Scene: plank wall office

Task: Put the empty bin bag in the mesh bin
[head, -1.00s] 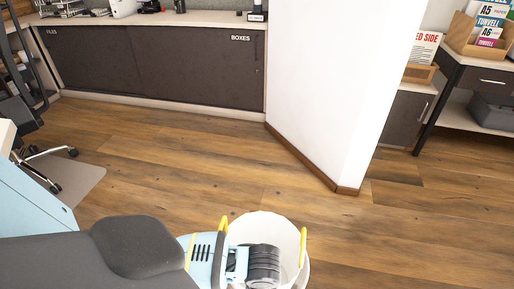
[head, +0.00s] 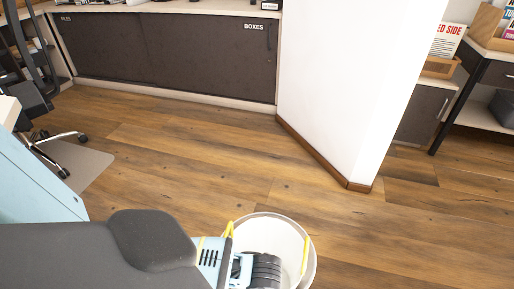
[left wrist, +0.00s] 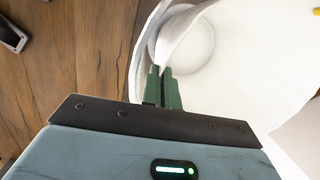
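The empty bin bag (head: 305,265) is a white, open-mouthed round bag with yellow ties, at the bottom centre of the head view. My left gripper (head: 264,270) reaches over its mouth from the left. In the left wrist view, the green fingers of my left gripper (left wrist: 161,78) are shut on a gathered fold of the bag's white wall (left wrist: 235,75). The bag hangs open, and its round bottom shows inside. I cannot see the mesh bin in either view. My right gripper is not in view.
A white wall corner (head: 335,90) stands ahead, with dark sliding cabinets (head: 165,55) at the back left. An office chair (head: 55,145) and light blue panel (head: 35,190) are at left. A desk (head: 490,75) stands at right. The wooden floor between is clear.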

